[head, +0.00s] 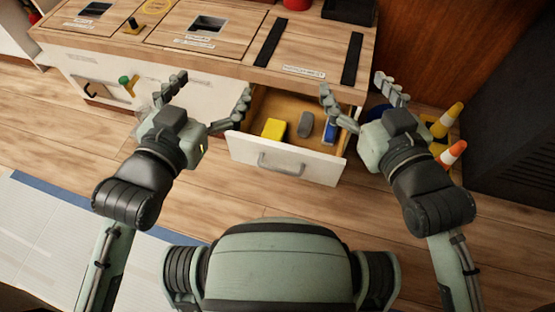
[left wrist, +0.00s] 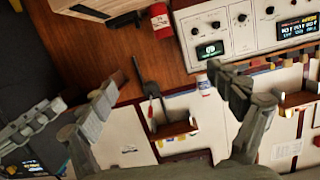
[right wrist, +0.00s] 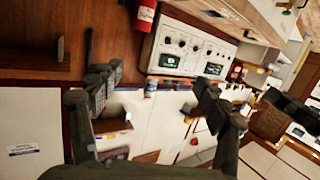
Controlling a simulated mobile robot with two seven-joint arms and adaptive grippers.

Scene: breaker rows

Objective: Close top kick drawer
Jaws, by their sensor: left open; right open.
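The drawer (head: 283,162) with a white front and a grey bar handle stands open below the wooden counter in the head view. Inside it are a yellow block (head: 273,129), a grey rounded object (head: 305,125) and a blue item (head: 330,130). My left gripper (head: 212,100) is open and empty, above and left of the drawer, with one finger near its left side. My right gripper (head: 362,100) is open and empty at the drawer's right side; one finger overlaps the drawer's right edge in the picture. I cannot tell whether either touches it.
The wooden counter (head: 130,50) has square openings and black strips. A green-knobbed fitting (head: 127,84) is at the left cabinet front. Wooden floor lies before the drawer.

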